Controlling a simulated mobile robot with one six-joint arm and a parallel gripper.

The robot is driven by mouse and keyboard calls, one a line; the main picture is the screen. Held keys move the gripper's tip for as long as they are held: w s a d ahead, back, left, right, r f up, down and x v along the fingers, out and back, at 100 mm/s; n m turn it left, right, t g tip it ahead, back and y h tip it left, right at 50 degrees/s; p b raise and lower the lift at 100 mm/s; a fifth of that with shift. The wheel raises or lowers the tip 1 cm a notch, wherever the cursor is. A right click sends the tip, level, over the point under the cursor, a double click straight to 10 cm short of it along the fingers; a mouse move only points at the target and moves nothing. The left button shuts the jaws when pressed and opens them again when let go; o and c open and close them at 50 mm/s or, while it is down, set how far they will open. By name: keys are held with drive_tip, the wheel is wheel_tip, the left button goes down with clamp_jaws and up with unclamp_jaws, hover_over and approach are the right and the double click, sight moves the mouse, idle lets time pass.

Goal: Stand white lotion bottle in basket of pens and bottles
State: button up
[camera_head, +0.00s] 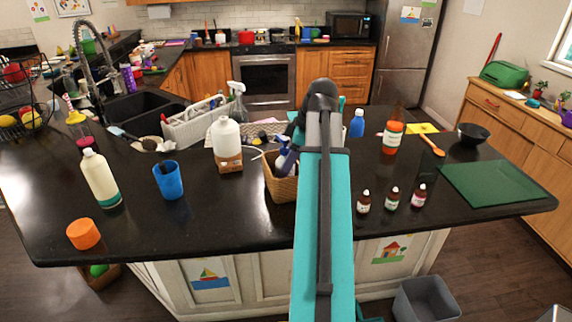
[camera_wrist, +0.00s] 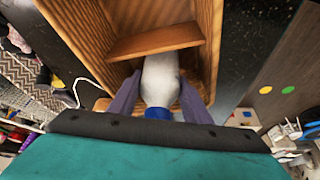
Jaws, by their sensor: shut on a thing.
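My gripper (camera_wrist: 158,92) is shut on a white bottle with a blue cap (camera_wrist: 160,76) in the wrist view, one finger on each side. The bottle's body points away from the gripper, at the opening of a tan basket (camera_wrist: 205,45). A brown board crosses the basket's inside. In the head view the basket (camera_head: 281,189) stands at the middle of the black counter, just left of my arm. My arm hides its right part. I cannot tell whether the bottle touches the basket floor. No pens show clearly in the basket.
A white jug (camera_head: 226,135) on a small box and a blue cup (camera_head: 170,180) stand left of the basket. A cream bottle (camera_head: 101,179) is further left. Three small brown bottles (camera_head: 391,198) stand right of my arm. The counter front left is mostly clear.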

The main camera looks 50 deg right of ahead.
drive_tip(key=shift+f, duration=0.1)
drive_tip(key=o, duration=1.2)
drive_tip(key=shift+o, duration=0.2)
drive_tip(key=shift+b+v, duration=0.4)
drive_tip(key=shift+v, duration=0.9)
drive_tip(key=v, duration=0.4)
drive_tip(key=shift+a+r, duration=0.1)
drive_tip(key=shift+r, duration=0.15)
drive_tip(key=p+v, duration=0.5)
drive_tip(key=p, duration=0.1)
drive_tip(key=shift+s, duration=0.1)
